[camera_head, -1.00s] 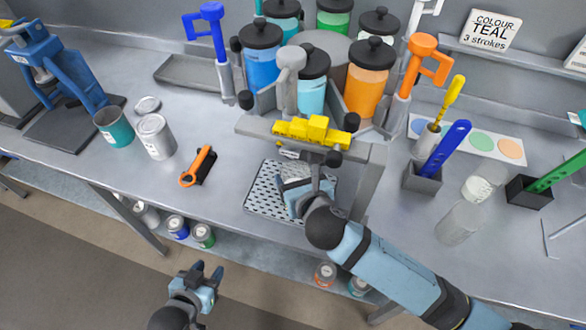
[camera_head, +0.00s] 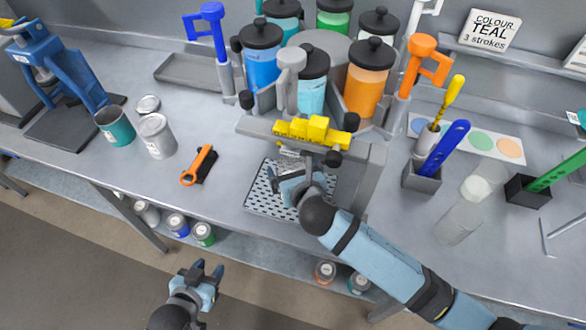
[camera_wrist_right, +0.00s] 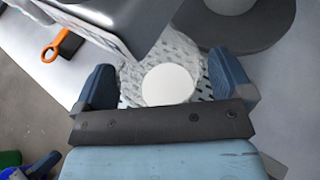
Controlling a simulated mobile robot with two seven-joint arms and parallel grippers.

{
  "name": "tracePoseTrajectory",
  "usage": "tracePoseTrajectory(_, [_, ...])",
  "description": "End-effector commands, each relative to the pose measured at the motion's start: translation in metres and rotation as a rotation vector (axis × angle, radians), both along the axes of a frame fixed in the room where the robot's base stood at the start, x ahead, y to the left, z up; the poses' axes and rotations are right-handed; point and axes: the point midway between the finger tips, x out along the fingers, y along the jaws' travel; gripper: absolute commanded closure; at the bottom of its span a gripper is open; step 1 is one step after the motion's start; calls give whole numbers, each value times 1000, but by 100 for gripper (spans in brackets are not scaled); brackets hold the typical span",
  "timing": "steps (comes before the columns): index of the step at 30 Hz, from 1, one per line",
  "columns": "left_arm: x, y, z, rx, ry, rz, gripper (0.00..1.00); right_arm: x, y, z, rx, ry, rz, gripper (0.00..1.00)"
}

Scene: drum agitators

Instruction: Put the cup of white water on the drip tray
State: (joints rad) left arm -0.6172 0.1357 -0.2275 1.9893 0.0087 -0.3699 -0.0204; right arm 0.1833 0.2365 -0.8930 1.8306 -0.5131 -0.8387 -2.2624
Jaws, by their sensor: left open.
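The drip tray (camera_head: 262,205) is a perforated metal plate at the bench's front edge, under the dispenser's yellow block. My right gripper (camera_head: 286,184) is low over the tray. In the right wrist view, a clear cup with a round white surface, the cup of white water (camera_wrist_right: 168,85), sits between the fingers of my right gripper (camera_wrist_right: 163,88), which look closed on its sides. The tray's holes show around and through it. My left gripper (camera_head: 205,272) is open and empty, off the bench front.
The dispenser's yellow block (camera_head: 312,130) and grey frame (camera_head: 362,170) stand close above and right of the tray. Clear containers (camera_head: 460,220) stand on the right. An orange-handled tool (camera_head: 198,165), an open silver can (camera_head: 157,136) and a teal can (camera_head: 115,125) lie left.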

Motion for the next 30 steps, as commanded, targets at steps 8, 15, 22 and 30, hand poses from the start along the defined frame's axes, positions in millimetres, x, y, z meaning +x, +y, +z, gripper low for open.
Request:
tracePoseTrajectory(8, [-1, 0, -1, -1, 1, 1, 57, 0, 0, 3, 0, -1, 0, 0])
tracePoseTrajectory(15, [-1, 0, -4, -1, 3, 0, 57, -31, -11, 15, 0, -1, 1, 0])
tracePoseTrajectory(22, [-1, -1, -6, -2, 5, -1, 57, -60, -20, 28, -1, -1, 0, 0])
tracePoseTrajectory(30, [-1, -1, -6, -2, 4, -1, 57, -66, -22, 31, -1, 0, -1, 0])
